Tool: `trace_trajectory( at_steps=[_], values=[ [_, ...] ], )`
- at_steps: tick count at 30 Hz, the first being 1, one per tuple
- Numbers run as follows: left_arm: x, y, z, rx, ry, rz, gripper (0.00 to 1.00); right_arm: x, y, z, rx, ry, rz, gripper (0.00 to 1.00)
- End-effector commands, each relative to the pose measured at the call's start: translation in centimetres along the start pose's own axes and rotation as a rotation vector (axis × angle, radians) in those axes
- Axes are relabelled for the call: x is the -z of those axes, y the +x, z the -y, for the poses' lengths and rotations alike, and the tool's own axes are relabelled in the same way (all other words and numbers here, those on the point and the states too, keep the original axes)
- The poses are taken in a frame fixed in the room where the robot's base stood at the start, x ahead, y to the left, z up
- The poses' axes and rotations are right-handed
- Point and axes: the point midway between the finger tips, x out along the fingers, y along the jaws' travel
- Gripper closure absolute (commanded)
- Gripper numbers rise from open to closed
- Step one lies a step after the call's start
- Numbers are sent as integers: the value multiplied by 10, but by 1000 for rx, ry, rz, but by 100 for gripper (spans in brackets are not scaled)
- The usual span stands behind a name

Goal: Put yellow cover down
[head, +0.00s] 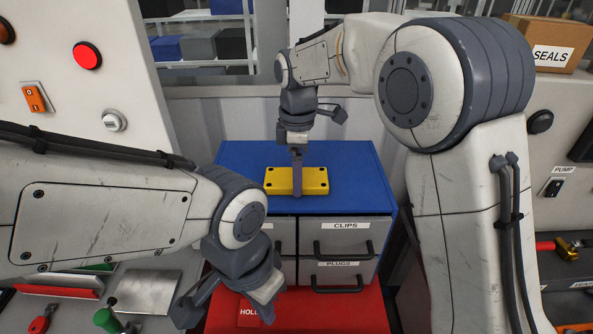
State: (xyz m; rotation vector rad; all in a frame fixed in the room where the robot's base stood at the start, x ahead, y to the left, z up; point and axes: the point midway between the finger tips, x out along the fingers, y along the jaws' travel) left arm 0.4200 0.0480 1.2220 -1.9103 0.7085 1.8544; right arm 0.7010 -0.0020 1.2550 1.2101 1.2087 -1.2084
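The yellow cover (314,181) is a flat rectangular block with dark holes at its corners. It lies level at the blue top of the drawer cabinet (350,200); I cannot tell whether it fully rests there. My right gripper (297,186) points straight down at the cover's middle. Its near finger lies against the cover's front side, and the far finger is hidden; it appears shut on the cover. My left gripper (226,308) is low in front of the cabinet, fingers spread and empty, above a red surface.
The grey drawers are labelled CLIPS (345,226) and PLUGS. The red surface (340,312) bears a partly hidden HOLD label. A panel with a red button (87,55) stands left. A SEALS box (545,45) sits at the upper right. Tools lie at both sides.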

Motion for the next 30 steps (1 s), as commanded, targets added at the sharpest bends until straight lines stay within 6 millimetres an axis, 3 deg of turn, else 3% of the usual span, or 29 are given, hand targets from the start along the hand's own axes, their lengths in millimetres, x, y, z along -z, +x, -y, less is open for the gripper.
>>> trace_trajectory(
  at_steps=[11,14,24,30],
  values=[
    [0,0,0,0,0,0,100,0,-6,0,-1,0,-1,0],
    [0,3,0,0,0,0,100,1,-18,-1,-3,0,-1,0],
    [0,8,1,0,-2,0,100,0,-91,-1,-4,0,-2,0],
    [0,7,0,0,-2,0,100,0,-117,-1,0,0,0,0]
  ],
)
